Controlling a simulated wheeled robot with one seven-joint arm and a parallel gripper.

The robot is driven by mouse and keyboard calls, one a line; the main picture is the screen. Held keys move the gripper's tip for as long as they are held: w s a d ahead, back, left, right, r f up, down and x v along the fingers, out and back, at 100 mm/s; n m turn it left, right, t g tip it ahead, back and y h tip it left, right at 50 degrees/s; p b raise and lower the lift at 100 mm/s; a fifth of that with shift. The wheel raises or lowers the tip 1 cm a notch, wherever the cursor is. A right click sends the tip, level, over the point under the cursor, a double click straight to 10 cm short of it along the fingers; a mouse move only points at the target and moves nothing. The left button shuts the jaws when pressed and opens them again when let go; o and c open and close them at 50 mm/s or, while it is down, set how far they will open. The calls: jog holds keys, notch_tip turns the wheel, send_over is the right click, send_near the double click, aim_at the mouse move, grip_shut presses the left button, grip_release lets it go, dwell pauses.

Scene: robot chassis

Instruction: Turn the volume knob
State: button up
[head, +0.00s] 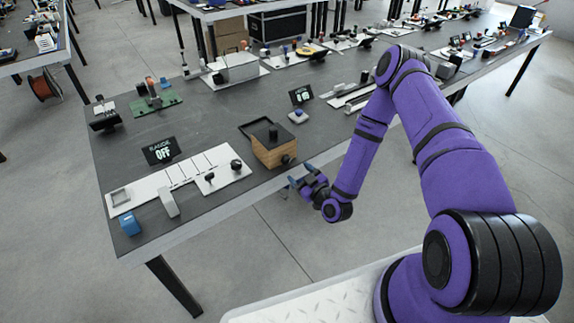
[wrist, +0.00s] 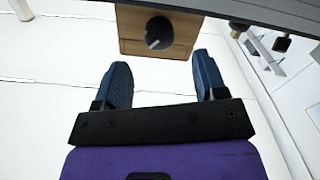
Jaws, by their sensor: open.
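The likely volume knob (head: 287,159) is a dark round knob on the front face of a wooden box (head: 266,158) with a black top. In the wrist view the knob (wrist: 158,30) shows a light pointer line, on the tan face of the box (wrist: 188,40). My gripper (head: 301,181) is just in front of the box, off the table's front edge. In the wrist view my gripper (wrist: 161,70) has its blue fingers spread, with nothing between them. The knob lies beyond the fingertips, roughly centred between them, and appears apart from them.
The box stands near the front edge of the dark table (head: 220,120). Left of it are a white panel (head: 185,175) with black knobs, a blue block (head: 129,223) and a display reading OFF (head: 162,150).

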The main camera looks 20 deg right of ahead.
aim_at(289, 163)
jog(key=shift+x, duration=3.1)
jog(key=c, duration=0.9)
